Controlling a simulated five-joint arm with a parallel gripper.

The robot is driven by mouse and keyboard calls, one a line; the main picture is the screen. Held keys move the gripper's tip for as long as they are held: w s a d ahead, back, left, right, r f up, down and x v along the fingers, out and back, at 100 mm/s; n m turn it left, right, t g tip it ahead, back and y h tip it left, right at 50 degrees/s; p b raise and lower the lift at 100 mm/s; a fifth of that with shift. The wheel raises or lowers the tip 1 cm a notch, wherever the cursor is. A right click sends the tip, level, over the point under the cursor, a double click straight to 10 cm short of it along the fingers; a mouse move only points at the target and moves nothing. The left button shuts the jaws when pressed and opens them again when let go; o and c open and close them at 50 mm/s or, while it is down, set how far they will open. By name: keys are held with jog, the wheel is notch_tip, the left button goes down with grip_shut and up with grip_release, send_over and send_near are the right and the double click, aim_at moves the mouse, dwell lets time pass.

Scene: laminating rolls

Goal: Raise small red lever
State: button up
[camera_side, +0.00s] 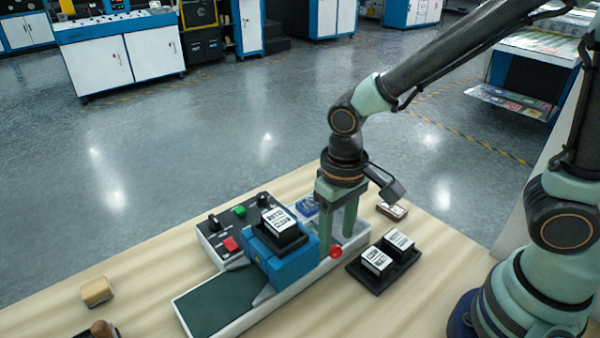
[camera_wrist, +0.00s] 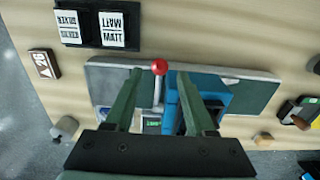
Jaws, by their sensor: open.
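The small red lever is a thin pale rod with a round red ball (camera_side: 336,251) at the near side of the laminator, beside its blue housing (camera_side: 284,262). In the wrist view the red ball (camera_wrist: 160,67) and rod (camera_wrist: 156,92) lie between my two green fingers. My gripper (camera_side: 338,244) points down over the right end of the laminator's white bed (camera_side: 243,318). It is open, with its fingers (camera_wrist: 160,76) on either side of the lever and a gap visible on both sides. I cannot tell how deep the fingertips reach relative to the ball.
A black holder with two labelled boxes (camera_side: 376,261) stands right of the laminator. A control panel (camera_side: 213,241) with knobs and buttons is behind it. A brown block (camera_side: 392,211) lies behind the holder. A tan block (camera_side: 97,291) lies left; the table between is clear.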

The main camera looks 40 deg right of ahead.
aim_at(336, 247)
jog(key=shift+f, duration=2.25)
jog(key=c, duration=0.8)
jog(key=shift+o, duration=0.3)
jog(key=shift+r, duration=2.45)
jog(key=o, duration=0.7)
jog(key=shift+o, duration=0.2)
